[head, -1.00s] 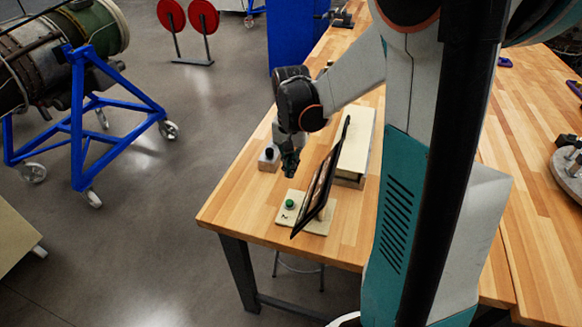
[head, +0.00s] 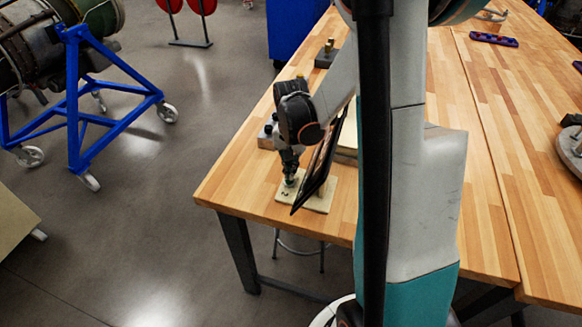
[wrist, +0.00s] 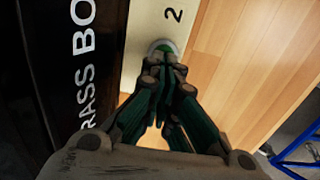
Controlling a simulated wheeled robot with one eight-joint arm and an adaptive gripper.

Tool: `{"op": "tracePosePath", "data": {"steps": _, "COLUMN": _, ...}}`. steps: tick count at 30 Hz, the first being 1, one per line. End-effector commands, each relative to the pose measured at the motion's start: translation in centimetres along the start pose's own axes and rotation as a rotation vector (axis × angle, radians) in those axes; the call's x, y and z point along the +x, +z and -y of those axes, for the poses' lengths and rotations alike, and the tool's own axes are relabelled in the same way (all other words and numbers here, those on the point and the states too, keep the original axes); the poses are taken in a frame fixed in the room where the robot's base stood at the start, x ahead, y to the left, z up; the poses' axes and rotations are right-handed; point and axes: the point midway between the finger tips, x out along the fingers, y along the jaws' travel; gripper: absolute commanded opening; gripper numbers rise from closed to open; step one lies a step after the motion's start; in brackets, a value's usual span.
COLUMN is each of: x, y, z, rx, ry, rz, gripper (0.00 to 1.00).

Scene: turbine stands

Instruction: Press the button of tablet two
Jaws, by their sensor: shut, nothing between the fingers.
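Tablet two (head: 313,178) is a dark, tilted panel on a cream base plate (head: 318,205) marked "2", near the table's front left corner. In the wrist view the black tablet (wrist: 52,85) with white lettering is at the left, and the plate (wrist: 147,22) is beside it. My gripper (head: 289,180) is shut and empty, pointing down over the button's spot. The button (wrist: 162,46) shows only as a pale round rim with a little green at my fingertips. The fingers hide most of it, and I cannot tell whether they touch or press it.
The wooden table (head: 235,190) is clear left of the plate. A grey block (head: 266,136) stands behind my gripper, and a purple holder (head: 493,39) lies farther back. A blue wheeled stand (head: 75,110) is on the floor to the left.

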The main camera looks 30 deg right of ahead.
Motion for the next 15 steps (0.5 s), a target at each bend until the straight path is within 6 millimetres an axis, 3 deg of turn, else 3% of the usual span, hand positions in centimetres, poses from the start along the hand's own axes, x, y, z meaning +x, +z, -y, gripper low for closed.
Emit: {"op": "tracePosePath", "data": {"steps": 15, "x": 2.1, "y": 0.1, "z": -0.1, "rx": 0.000, "ry": 0.001, "rz": 0.001, "gripper": 0.00}}
